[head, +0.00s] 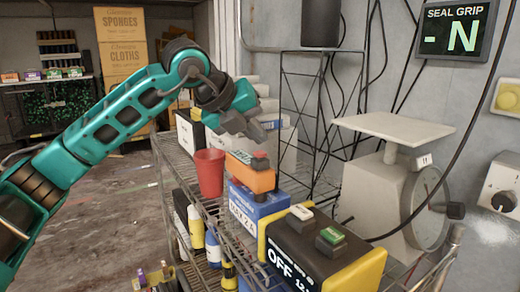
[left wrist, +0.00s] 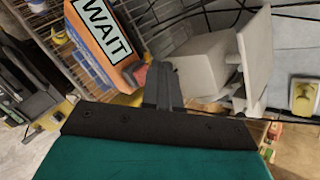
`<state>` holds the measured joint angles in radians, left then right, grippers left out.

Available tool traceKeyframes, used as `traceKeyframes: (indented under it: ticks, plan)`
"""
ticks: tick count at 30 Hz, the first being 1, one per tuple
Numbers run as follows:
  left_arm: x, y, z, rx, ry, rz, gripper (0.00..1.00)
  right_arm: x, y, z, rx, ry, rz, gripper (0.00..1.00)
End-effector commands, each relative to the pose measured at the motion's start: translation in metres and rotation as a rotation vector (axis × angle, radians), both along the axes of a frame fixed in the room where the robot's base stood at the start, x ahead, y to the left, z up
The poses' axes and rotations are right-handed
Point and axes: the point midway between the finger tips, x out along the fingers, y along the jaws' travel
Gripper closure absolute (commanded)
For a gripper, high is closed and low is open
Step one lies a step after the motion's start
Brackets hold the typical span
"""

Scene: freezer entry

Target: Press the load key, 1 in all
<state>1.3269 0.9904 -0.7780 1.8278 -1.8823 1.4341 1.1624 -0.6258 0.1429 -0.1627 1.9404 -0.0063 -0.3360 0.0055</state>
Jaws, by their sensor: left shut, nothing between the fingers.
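An orange box (head: 252,178) with a red button (head: 260,154) on top stands on a blue carton on the wire cart. In the left wrist view the orange box (left wrist: 98,28) carries a "WAIT" label, and the red button (left wrist: 137,74) shows at its end. My left gripper (head: 258,134) is shut and empty, just above the red button. In the left wrist view its fingers (left wrist: 163,82) appear close beside the button; I cannot tell if they touch it. No "load" marking is readable on any key. My right gripper is out of view.
A red cup (head: 209,173) stands left of the orange box. A black-and-yellow unit (head: 305,250) reading "OFF" bears a white key (head: 301,212) and a green key (head: 332,236). A scale (head: 395,190) stands at right. A wall display (head: 457,32) reads "SEAL GRIP -N".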

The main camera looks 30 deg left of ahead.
Motion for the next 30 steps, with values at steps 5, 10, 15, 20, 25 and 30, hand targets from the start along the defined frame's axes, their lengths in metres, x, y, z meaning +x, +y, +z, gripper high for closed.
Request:
traceKeyframes:
  ticks: [5,10,15,20,25,30]
  plan:
    - [0.0,0.0,0.0,0.0,-0.001,0.001,1.0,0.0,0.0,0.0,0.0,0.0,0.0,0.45]
    - [0.0,0.0,0.01,0.0,-0.001,0.0,1.0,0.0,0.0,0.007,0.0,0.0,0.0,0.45]
    - [0.0,0.0,0.027,0.0,-0.001,0.0,1.0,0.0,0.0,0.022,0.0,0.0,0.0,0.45]
    - [0.0,0.0,0.044,0.0,-0.001,0.0,1.0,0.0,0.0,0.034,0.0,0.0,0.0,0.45]
    - [0.0,0.0,0.051,0.0,-0.001,0.0,1.0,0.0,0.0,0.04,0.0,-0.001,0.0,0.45]
    - [0.0,0.0,0.05,0.0,-0.001,0.0,1.0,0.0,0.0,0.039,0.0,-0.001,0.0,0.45]
